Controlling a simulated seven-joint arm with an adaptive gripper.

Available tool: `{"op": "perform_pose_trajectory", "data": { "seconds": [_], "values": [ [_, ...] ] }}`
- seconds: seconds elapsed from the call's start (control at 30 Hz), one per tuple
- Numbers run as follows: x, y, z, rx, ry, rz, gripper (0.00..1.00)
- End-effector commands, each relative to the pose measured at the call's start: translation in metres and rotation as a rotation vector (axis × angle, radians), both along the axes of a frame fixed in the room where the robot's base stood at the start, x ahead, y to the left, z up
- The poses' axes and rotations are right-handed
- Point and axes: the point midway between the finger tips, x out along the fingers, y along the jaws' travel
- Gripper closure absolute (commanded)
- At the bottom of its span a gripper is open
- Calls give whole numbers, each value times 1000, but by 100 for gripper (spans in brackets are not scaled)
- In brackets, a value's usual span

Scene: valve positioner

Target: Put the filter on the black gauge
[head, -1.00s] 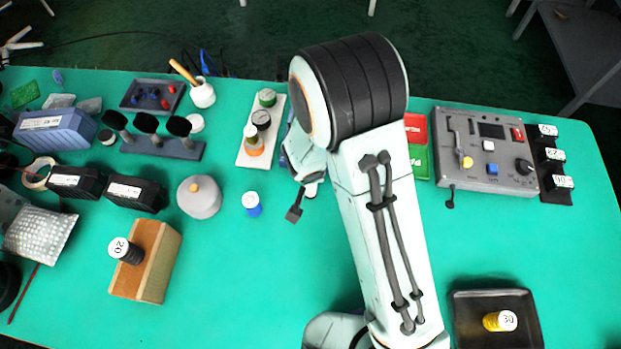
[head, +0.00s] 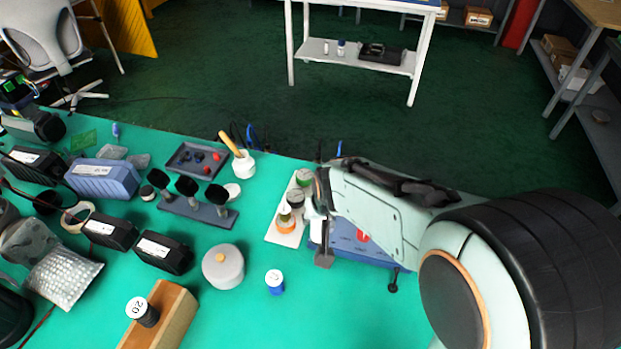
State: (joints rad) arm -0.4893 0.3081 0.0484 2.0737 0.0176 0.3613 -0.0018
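A white board (head: 284,238) at the table's back holds a row of round pieces. A green-sided one (head: 303,178) is at the far end, a dark one (head: 296,197), likely the black gauge, is in the middle, and an orange one (head: 286,227) is at the near end. A small pale-topped piece (head: 284,211), possibly the filter, appears to sit upright on the orange one. My gripper (head: 319,232) is at the board's right side, partly hidden by my arm. One dark finger hangs below it. I cannot tell its opening or whether it touches anything.
A blue panel or box (head: 372,247) is behind my gripper. A dark rack (head: 207,212) with black-topped pieces is left of the board.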

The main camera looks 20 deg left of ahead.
Motion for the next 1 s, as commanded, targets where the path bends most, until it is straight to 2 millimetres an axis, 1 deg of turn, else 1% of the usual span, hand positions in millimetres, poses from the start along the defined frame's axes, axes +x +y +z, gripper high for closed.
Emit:
{"op": "perform_pose_trajectory", "data": {
  "seconds": [0.03,0.1,0.2,0.33,0.47,0.6,0.67,0.7,0.8,0.9,1.0],
  "values": [
    [8,10,11,4,-5,51,100],
    [16,21,25,3,-5,112,100],
    [26,31,39,2,-4,144,100],
    [40,36,43,1,-2,139,100],
    [63,48,30,2,0,133,100],
    [97,68,11,1,0,132,100],
    [111,76,4,2,0,131,100],
    [118,80,-3,0,2,131,100],
    [132,89,-25,-1,2,130,100],
    [143,96,-40,0,0,130,100],
    [149,100,-47,1,-2,130,100]
  ]
}}
